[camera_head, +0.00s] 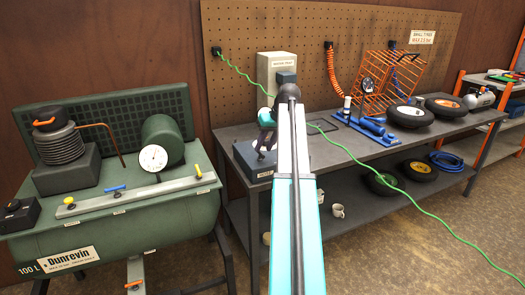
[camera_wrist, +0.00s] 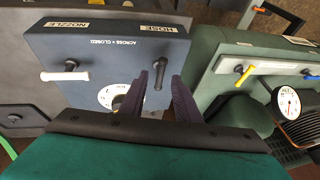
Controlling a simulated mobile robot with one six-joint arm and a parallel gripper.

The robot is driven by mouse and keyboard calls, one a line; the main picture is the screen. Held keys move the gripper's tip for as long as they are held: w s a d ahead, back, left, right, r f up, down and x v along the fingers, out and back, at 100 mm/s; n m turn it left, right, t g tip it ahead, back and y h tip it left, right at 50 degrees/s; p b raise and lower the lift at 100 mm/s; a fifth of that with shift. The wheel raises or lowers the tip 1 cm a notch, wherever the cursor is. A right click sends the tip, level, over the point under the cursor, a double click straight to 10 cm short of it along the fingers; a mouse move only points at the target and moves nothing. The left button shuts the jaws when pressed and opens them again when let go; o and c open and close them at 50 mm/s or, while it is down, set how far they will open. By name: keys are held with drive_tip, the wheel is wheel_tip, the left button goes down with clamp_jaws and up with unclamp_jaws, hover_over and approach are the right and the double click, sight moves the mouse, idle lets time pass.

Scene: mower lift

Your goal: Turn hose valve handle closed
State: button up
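The valve box (camera_wrist: 105,55) is a dark blue-grey panel labelled NOZZLE, HOSE and ACROSS = CLOSED. The dark hose valve handle (camera_wrist: 158,73) is under the HOSE label and points along the panel's up-down direction in the wrist view. The white nozzle handle (camera_wrist: 65,76) lies crosswise at the left. My gripper (camera_wrist: 161,76) is open, with one dark finger on each side of the hose handle; contact cannot be told. In the head view my gripper (camera_head: 265,142) is over the valve box (camera_head: 250,160) at the bench's left end, and my arm hides part of it.
A white-faced gauge (camera_wrist: 108,96) is partly hidden by my gripper. A green compressor (camera_head: 110,225) stands left of the workbench (camera_head: 345,152). A green cord (camera_head: 420,208) runs across the bench to the floor. Wheels (camera_head: 410,116) and an orange rack (camera_head: 385,78) are farther right.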

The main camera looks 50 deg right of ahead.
sight(260, 155)
drive_tip(key=shift+x, duration=1.7)
